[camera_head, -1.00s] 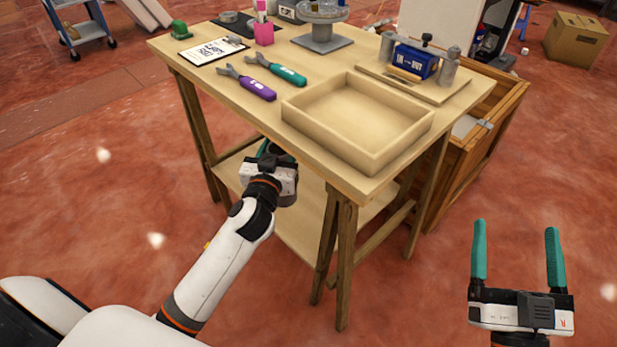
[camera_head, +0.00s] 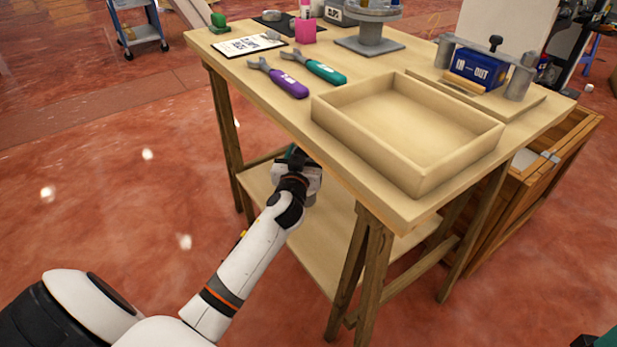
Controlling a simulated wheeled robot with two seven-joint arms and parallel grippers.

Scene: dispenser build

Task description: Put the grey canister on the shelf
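The wooden shelf (camera_head: 322,240) is the lower board under the workbench. My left gripper (camera_head: 297,158) reaches in over the shelf, just below the bench top's front edge. Its body and a bit of a teal finger show, but its fingertips are hidden, so I cannot see whether it is open or what it holds. I cannot make out a grey canister for certain; it may be hidden by the gripper or the bench top. Of my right gripper, only a teal sliver (camera_head: 608,338) shows at the bottom right corner.
The bench top carries an empty wooden tray (camera_head: 345,134), purple pliers (camera_head: 284,84), teal pliers (camera_head: 320,70), a clipboard (camera_head: 248,45) and a blue in-out block (camera_head: 478,70). Trestle legs (camera_head: 372,270) flank the shelf. A wooden crate (camera_head: 540,180) stands at right. The visible shelf board is bare.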

